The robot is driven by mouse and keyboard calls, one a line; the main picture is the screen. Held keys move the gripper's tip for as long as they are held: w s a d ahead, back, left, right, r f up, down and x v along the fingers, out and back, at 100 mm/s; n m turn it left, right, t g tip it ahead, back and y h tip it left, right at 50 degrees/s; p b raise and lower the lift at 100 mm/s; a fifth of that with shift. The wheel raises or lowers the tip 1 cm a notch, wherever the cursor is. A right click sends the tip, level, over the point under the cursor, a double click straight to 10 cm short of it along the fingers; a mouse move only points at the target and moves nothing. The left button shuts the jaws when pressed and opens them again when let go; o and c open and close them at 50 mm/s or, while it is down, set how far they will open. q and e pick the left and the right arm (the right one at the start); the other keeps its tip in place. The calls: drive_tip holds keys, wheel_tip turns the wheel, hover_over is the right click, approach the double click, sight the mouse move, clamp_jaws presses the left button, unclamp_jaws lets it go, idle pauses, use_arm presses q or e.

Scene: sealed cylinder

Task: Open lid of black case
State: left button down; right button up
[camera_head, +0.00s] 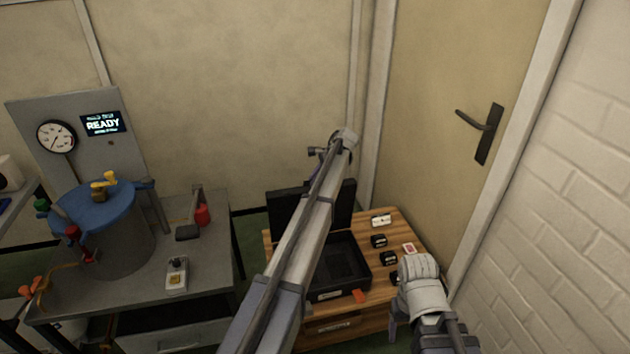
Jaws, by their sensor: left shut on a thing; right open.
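The black case (357,287) sits on the wooden cabinet with its dark inside showing. Its lid (341,208) stands raised, roughly upright, at the back of the case. My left arm crosses in front of the case and lid and hides part of both. My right gripper (398,318) is open and empty, in front of the cabinet's right side.
Small black boxes (379,241) and a white-topped box (381,220) lie right of the case. A grey bench (208,262) with a blue-topped cylinder (98,203) stands left. A door (430,110) and brick wall (560,200) bound the right.

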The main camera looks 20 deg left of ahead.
use_arm(q)
drive_tip(key=c, duration=1)
unclamp_jaws()
drive_tip(key=shift+r, duration=0.1)
drive_tip(key=p+v, duration=0.6)
drive_tip(key=v, duration=0.1)
drive_tip(key=shift+d+r+p, duration=0.25)
drive_tip(key=shift+r+p, duration=0.05)
drive_tip(key=shift+p, duration=0.05)
